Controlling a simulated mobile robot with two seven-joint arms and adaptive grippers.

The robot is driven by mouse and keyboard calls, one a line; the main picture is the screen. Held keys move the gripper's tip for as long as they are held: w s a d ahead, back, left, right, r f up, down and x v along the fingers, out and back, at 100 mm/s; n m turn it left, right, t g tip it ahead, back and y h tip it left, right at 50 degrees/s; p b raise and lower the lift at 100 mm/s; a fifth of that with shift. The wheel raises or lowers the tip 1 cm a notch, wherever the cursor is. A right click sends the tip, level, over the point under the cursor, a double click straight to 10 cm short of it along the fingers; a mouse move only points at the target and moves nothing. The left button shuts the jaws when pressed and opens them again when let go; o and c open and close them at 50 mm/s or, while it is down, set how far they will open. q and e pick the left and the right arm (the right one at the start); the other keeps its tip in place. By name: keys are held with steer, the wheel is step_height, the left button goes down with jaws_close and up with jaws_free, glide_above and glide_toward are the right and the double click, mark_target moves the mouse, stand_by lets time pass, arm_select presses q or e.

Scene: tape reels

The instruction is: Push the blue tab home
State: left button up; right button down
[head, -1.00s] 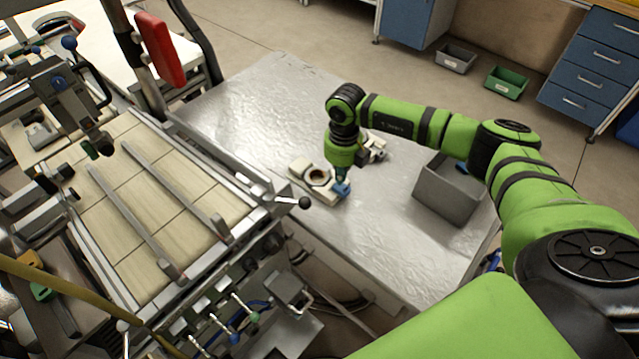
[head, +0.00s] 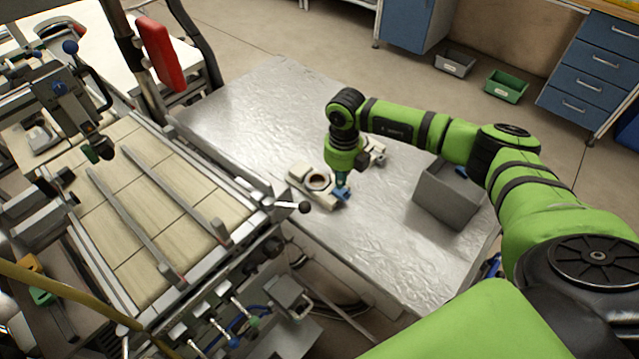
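The blue tab (head: 343,195) is at the right end of a cream-coloured holder (head: 330,198) with a round dark opening, on the metal table. My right gripper (head: 342,184) points down from above, right at the blue tab. It looks to be touching or just above the tab; I cannot tell which. Its fingers are too small and partly hidden to show whether they are open or shut. The gripper and wrist cover part of the holder's right side. My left gripper is not in view.
A grey bin (head: 447,200) with a blue item inside stands on the table to the right, below my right forearm. A machine with a tiled bed (head: 150,215) and levers borders the table on the left. The table's (head: 255,105) far part is clear.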

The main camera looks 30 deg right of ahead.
steer(key=shift+s+f+b, duration=0.1)
steer(key=shift+f+b, duration=1)
steer(key=shift+f, duration=0.15)
stand_by(2.2)
step_height(320, 180, up, 7)
steer(key=p, duration=0.5)
steer(key=shift+r, duration=0.15)
stand_by(0.3)
